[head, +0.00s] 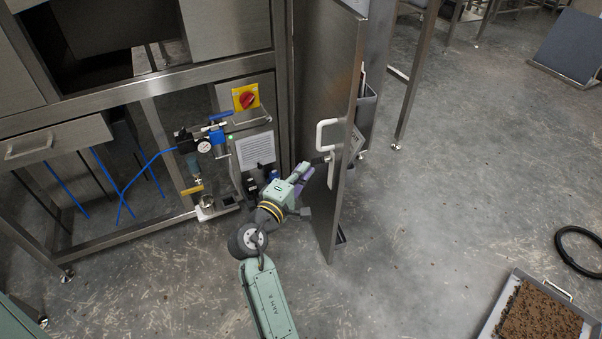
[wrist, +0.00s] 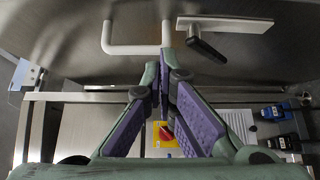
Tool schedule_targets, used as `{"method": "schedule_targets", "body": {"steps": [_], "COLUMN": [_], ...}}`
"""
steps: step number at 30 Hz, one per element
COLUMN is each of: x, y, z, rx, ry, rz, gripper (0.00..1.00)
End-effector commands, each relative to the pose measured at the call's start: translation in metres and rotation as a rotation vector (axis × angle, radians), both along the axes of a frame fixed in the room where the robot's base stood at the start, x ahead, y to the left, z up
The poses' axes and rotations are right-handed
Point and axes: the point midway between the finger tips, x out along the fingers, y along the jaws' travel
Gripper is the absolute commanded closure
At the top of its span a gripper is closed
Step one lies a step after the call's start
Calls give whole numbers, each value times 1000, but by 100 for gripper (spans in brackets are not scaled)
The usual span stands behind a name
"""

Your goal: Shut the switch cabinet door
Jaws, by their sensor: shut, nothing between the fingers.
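The switch cabinet door (head: 320,75) is a tall steel panel. It stands open, jutting out into the aisle. On its left face is a white bar handle (head: 322,134), with a light latch plate below it. In the wrist view the door (wrist: 70,30) fills the top, with the white handle (wrist: 135,50) and a plate with a black lever (wrist: 207,45). My gripper (head: 306,171) is on the left side of the door, low and close to the handle. In the wrist view its purple-padded fingers (wrist: 164,68) meet at the tips, empty. I cannot tell whether they touch the door.
Left of the door are a yellow panel with a red rotary switch (head: 246,97), a pressure gauge (head: 204,147) and a steel frame with a drawer (head: 45,142). A soil-filled tray (head: 487,326) and a black hose ring (head: 561,240) lie at right.

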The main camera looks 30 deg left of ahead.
Motion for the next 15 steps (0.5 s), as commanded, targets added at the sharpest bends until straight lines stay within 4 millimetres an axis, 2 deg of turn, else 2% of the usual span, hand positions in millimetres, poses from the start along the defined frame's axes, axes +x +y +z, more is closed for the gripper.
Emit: {"method": "schedule_targets", "body": {"steps": [3, 7, 12, 15], "x": [28, 54, 69, 75], "y": [-2, -3, -23, -29], "z": [3, 3, 2, 1], "rx": [0, 1, 1, 1], "ry": [0, 0, 1, 1], "rz": [-3, -2, -1, 2], "gripper": [100, 100, 100, 100]}}
